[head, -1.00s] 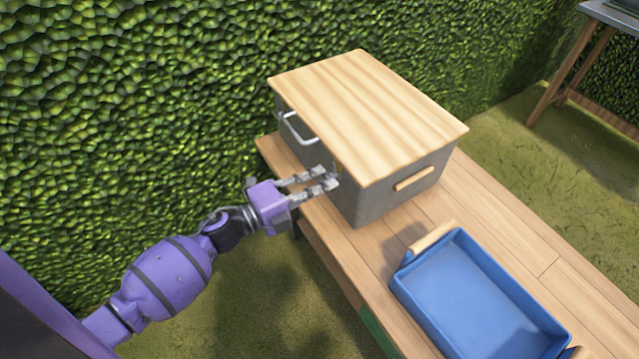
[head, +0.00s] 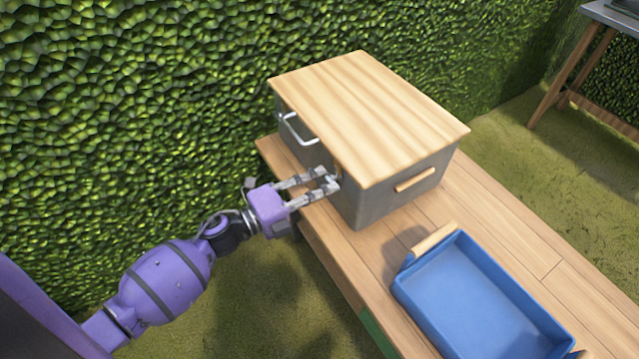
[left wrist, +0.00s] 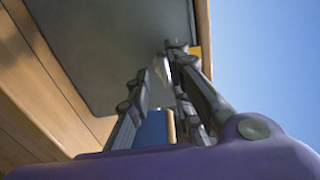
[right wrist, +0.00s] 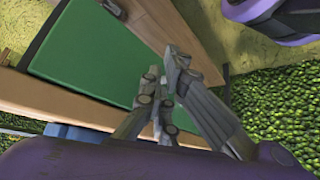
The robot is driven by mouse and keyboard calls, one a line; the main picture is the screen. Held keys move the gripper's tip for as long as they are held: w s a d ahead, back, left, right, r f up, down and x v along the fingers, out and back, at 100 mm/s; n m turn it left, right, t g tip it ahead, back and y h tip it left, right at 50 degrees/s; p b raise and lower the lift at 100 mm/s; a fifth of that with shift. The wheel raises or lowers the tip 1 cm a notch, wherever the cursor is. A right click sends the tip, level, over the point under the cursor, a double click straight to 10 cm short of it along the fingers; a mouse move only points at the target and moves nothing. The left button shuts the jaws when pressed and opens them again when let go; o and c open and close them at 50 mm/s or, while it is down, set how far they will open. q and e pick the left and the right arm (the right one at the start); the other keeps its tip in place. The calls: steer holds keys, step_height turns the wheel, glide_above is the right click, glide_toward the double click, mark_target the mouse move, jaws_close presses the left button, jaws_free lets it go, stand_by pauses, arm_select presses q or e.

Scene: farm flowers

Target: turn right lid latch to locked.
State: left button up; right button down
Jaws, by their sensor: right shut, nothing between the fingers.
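The grey box (head: 375,205) with a wooden lid (head: 365,110) stands on the plank table. My left gripper (head: 332,181) is at the right part of the box's handle side, just below the lid edge. Its fingertips have come close together. In the left wrist view, a small pale piece, which looks like the right lid latch (left wrist: 163,69), sits between the fingertips (left wrist: 162,62). The fingers hide most of the latch, so its angle cannot be read. My right gripper (right wrist: 165,85) is shut and empty, away from the box; the head view does not show it.
A blue tray (head: 480,295) with wooden handles is on the table (head: 520,235) beside the box. A metal handle (head: 297,130) sticks out of the box, left of my left gripper. A hedge (head: 120,100) stands behind. Another table (head: 610,17) is at the far right.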

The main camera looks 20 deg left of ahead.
arm_select(q)
steer(key=o, duration=0.3)
steer(key=shift+f, duration=0.1)
steer(key=v, duration=1.2)
